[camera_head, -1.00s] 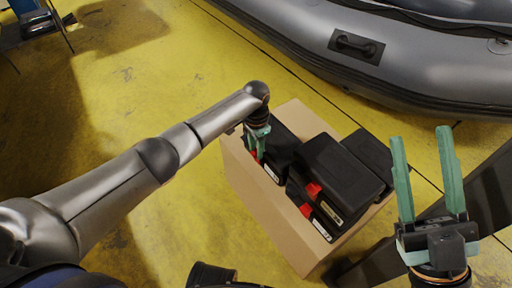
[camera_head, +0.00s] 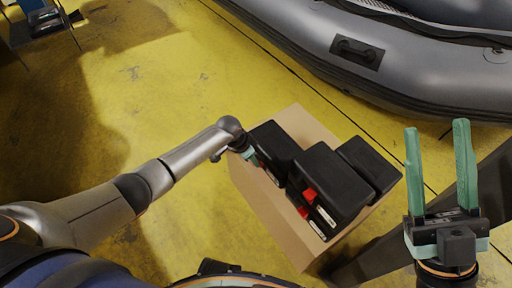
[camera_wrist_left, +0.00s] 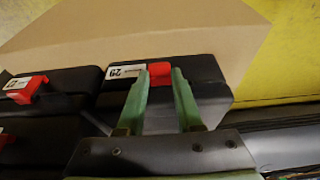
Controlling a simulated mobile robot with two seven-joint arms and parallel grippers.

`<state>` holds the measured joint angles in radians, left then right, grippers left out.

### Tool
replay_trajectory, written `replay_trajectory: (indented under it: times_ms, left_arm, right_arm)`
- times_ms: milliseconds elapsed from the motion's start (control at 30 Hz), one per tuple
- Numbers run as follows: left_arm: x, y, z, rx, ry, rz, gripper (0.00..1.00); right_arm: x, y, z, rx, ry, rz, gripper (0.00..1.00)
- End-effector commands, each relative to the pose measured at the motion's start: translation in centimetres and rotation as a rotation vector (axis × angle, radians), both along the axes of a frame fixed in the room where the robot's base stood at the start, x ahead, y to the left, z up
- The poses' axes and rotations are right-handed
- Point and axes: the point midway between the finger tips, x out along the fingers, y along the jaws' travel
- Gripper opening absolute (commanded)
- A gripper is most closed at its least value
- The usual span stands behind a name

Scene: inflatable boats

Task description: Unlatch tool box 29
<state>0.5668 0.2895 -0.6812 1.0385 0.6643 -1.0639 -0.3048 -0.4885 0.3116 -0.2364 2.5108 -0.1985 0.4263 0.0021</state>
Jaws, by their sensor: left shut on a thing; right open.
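Tool box 29 (camera_wrist_left: 205,75) is black, with a white label reading 29 and a red latch (camera_wrist_left: 160,72). In the left wrist view the green fingers of my left gripper (camera_wrist_left: 160,76) are shut on the red latch at the box's edge. In the head view the box (camera_head: 275,148) is the leftmost of the black boxes, and my left gripper (camera_head: 252,157) is at its left side, mostly hidden by my wrist. My right gripper (camera_head: 440,170) is open and empty at the right, apart from the boxes.
Other black tool boxes with red latches stand close beside it, including a middle one (camera_head: 328,180) and a right one (camera_head: 372,168). All rest on a cardboard carton (camera_head: 265,205). A grey inflatable boat (camera_head: 400,75) lies beyond. Yellow floor (camera_head: 130,100) is open at the left.

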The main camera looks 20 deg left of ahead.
Motion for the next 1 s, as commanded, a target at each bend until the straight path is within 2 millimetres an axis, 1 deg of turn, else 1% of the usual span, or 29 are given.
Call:
replay_trajectory:
  times_ms: [33, 67, 167, 233, 367, 400, 467, 600, 800, 1000]
  left_arm:
    - [-0.6, 0.3, 0.0, -0.029, -0.032, 0.002, 0.0]
    - [-0.7, 0.5, -0.2, -0.048, -0.055, 0.003, 0.0]
    - [-1.1, 0.8, -1.0, -0.105, -0.131, 0.002, 0.0]
    - [-1.4, 1.1, -1.5, -0.146, -0.184, 0.002, 0.0]
    - [-1.9, 1.5, -2.6, -0.222, -0.285, 0.001, 0.0]
    - [-2.0, 1.6, -2.9, -0.245, -0.315, 0.001, 0.0]
    - [-2.1, 1.7, -3.1, -0.275, -0.355, 0.001, 0.0]
    - [-2.4, 1.9, -3.4, -0.331, -0.427, 0.0, 0.0]
    - [-2.6, 2.1, -3.7, -0.386, -0.498, 0.001, 0.0]
    - [-2.7, 2.2, -3.9, -0.423, -0.543, 0.002, 0.0]
  right_arm:
    - [0.0, -0.1, 0.9, -0.005, -0.006, -0.008, 0.5]
    - [0.0, -0.2, 1.0, -0.007, -0.008, -0.012, 0.5]
    - [0.1, -0.4, 0.6, -0.006, -0.01, -0.025, 0.5]
    - [0.2, -0.5, 0.0, 0.003, -0.007, -0.027, 0.5]
    - [0.3, -0.5, -2.3, 0.023, 0.01, -0.016, 0.5]
    - [0.3, -0.5, -3.2, 0.032, 0.017, -0.009, 0.5]
    - [0.4, -0.3, -4.4, 0.043, 0.034, 0.007, 0.5]
    - [0.4, 0.4, -6.8, 0.012, 0.05, 0.014, 0.5]
    - [0.5, 0.7, -8.9, -0.019, 0.051, 0.006, 0.5]
    - [0.6, 0.9, -10.2, -0.031, 0.057, 0.001, 0.5]
